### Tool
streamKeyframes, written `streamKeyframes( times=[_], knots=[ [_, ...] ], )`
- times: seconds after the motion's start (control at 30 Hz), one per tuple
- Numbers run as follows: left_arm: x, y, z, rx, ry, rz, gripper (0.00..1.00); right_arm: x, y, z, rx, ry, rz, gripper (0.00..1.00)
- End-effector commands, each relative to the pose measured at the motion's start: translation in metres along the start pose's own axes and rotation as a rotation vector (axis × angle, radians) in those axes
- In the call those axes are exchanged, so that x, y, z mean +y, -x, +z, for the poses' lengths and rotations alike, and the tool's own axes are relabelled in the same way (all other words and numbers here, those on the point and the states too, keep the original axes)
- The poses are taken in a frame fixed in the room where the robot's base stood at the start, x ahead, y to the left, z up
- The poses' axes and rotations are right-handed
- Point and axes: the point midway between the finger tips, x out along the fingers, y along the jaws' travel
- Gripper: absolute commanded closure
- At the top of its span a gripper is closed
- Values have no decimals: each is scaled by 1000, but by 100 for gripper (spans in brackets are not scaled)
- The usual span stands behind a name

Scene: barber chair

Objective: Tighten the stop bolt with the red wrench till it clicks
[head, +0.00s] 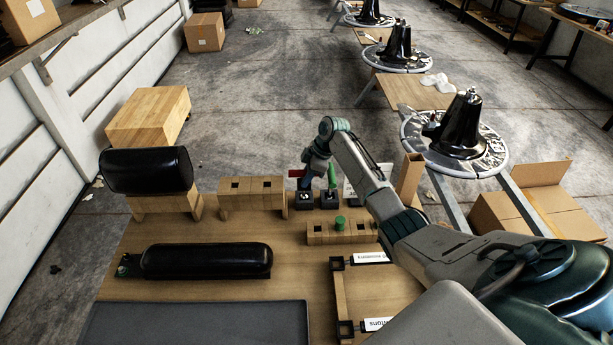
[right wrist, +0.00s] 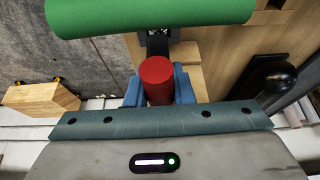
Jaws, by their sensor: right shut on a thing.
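My right gripper (head: 308,178) is above the back edge of the wooden table, over a row of small dark blocks. In the right wrist view, its blue fingers (right wrist: 158,88) are shut on a red cylindrical handle, the red wrench (right wrist: 157,76). A bit of red (head: 296,173) shows beside the gripper in the head view. The wrench's working end is hidden. A green handle (head: 332,177) stands upright in the dark block just right of the gripper, and looks large and close in the wrist view (right wrist: 150,14). I cannot make out the stop bolt. My left gripper is not in view.
A slotted wooden block (head: 252,190) is left of the dark blocks. A wooden rack (head: 318,234) with a green knob (head: 340,223) stands in front. A black cushion (head: 205,261) lies on the table (head: 240,295), near a dark grey mat (head: 200,325). Bare tabletop lies around the cushion.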

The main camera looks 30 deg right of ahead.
Motion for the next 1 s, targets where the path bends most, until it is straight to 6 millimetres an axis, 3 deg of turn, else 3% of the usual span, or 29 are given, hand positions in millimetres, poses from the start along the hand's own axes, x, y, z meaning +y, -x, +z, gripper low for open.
streamKeyframes(
  times=[0.63, 0.67, 0.77, 1.0],
  knots=[
    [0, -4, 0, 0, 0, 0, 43, 0, -6, 2, 1, 0, 1, 100],
    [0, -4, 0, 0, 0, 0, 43, 0, -6, 2, 1, 0, 1, 75],
    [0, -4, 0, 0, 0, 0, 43, 0, -6, 3, 0, 0, 1, 55],
    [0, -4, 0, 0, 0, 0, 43, 0, -8, 4, -1, -1, -1, 53]
  ],
)
